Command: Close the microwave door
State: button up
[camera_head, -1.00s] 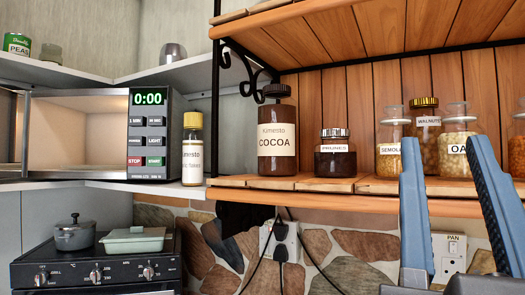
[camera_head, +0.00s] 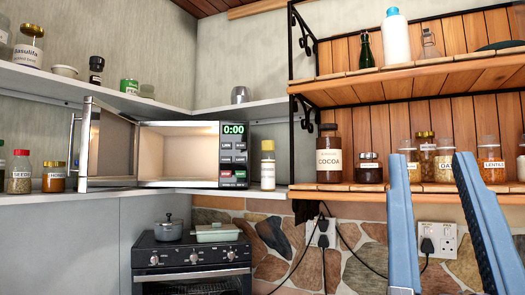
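The microwave (camera_head: 180,153) stands on the grey corner shelf left of centre, with its lit cavity facing me and a green 0:00 display on its right panel. Its door (camera_head: 109,150) is swung wide open to the left, hinged at the cavity's left side, and its handle (camera_head: 83,144) is on the near free edge. My gripper (camera_head: 430,165) is at the right, in front of the wooden shelves and far from the door. Its two blue fingers are spread apart with nothing between them.
A seeds jar (camera_head: 19,172) and a honey-coloured jar (camera_head: 54,177) stand left of the door. A yellow-capped bottle (camera_head: 267,165) stands right of the microwave. The stove (camera_head: 190,259) with a pot (camera_head: 168,228) is below. Several jars line the wooden shelf (camera_head: 345,188).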

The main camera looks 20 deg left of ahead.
aim_at(108, 153)
jog(key=k+j+u, duration=0.25)
jog(key=k+j, duration=1.1)
jog(key=j+u, duration=0.1)
jog(key=j, duration=1.7)
jog(key=l, duration=0.65)
jog(key=k+l, duration=0.1)
jog(key=l, duration=0.6)
jog(key=i+l, duration=0.45)
jog(key=l, duration=0.25)
jog(key=i+l+u, duration=0.1)
jog(key=i+l, duration=0.35)
jog(key=l, duration=0.25)
jog(key=i+l, duration=0.2)
jog(key=l, duration=0.15)
jog(key=i+j, duration=0.3)
jog(key=i+j+u, duration=0.1)
jog(key=i+j, duration=0.2)
jog(key=i, duration=0.2)
jog(key=i+j, duration=0.25)
jog(key=i, duration=0.15)
jog(key=u, duration=0.05)
